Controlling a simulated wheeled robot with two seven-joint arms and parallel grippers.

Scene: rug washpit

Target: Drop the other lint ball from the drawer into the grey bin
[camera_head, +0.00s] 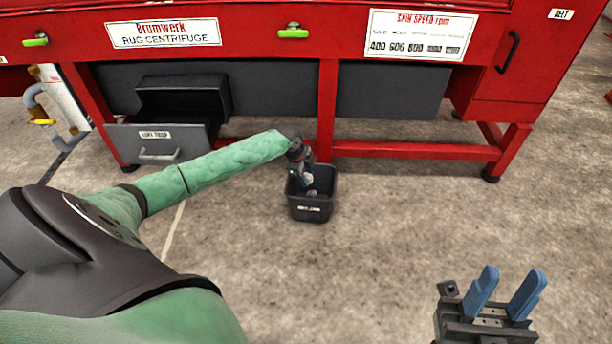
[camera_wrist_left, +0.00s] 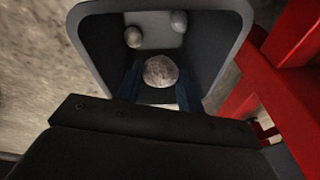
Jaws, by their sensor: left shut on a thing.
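The grey bin (camera_head: 311,213) stands on the floor in front of the red machine. My left gripper (camera_head: 304,179) reaches down into the bin's mouth. In the left wrist view it is shut on a grey lint ball (camera_wrist_left: 160,71), held between its two dark blue fingers. Two more lint balls, one at the left (camera_wrist_left: 133,37) and one at the right (camera_wrist_left: 179,21), lie inside the bin beyond the held one. The drawer (camera_head: 190,146) under the machine is pulled out; its inside is mostly hidden. My right gripper (camera_head: 504,294) is open and empty, at the lower right.
The red centrifuge (camera_head: 250,55) spans the back, with a red leg (camera_head: 327,105) just behind the bin and a low crossbar (camera_head: 415,151) to the right. In the left wrist view red frame bars stand close to the bin's right side. The concrete floor to the right is clear.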

